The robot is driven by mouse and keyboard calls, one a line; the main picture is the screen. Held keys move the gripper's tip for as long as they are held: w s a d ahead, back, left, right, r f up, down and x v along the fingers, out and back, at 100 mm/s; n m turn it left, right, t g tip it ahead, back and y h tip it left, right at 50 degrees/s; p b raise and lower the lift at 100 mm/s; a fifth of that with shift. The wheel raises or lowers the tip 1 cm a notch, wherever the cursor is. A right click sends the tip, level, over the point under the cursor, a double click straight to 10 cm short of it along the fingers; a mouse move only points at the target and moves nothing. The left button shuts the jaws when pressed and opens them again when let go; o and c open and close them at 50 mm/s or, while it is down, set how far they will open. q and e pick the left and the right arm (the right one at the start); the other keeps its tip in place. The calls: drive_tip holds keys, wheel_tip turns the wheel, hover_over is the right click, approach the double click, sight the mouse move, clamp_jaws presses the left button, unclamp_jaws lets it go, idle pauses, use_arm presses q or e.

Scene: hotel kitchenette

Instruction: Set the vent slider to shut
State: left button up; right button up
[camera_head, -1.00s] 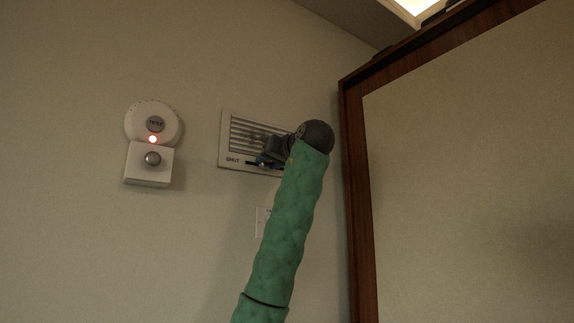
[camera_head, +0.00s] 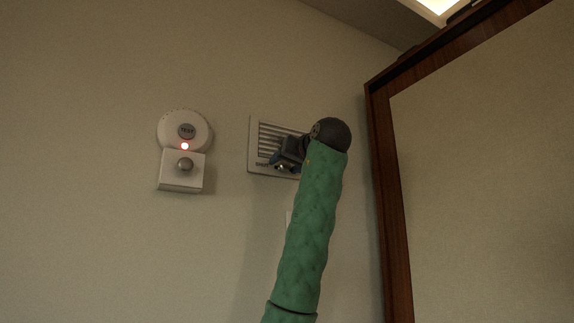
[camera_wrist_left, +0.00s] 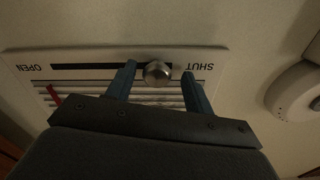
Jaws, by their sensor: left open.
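The white louvred vent (camera_head: 256,135) is on the wall in the head view, partly covered by my left arm and gripper. In the left wrist view its slot (camera_wrist_left: 85,66) runs between the labels OPEN and SHUT, which appear upside down. My left gripper (camera_head: 278,164) is at the vent's lower left. Its blue fingers (camera_wrist_left: 159,70) are open, one on each side of the knob; I cannot tell whether either touches. My right gripper is not in view.
A white round device with a TEST button (camera_head: 186,131) and a red light is on the wall left of the vent, above a white box with a knob (camera_head: 184,165). A wood-framed panel (camera_head: 389,190) stands close on the right. The wall between device and vent is clear.

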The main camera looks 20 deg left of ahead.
use_arm(q)
drive_tip(key=shift+s+d, duration=0.3)
drive_tip(key=shift+d, duration=0.15)
drive_tip(key=b+v, duration=0.1)
drive_tip(key=v, duration=0.5)
drive_tip(key=shift+s+d+b, duration=0.25)
drive_tip(key=shift+s+b, duration=0.05)
drive_tip(key=shift+b, duration=0.1)
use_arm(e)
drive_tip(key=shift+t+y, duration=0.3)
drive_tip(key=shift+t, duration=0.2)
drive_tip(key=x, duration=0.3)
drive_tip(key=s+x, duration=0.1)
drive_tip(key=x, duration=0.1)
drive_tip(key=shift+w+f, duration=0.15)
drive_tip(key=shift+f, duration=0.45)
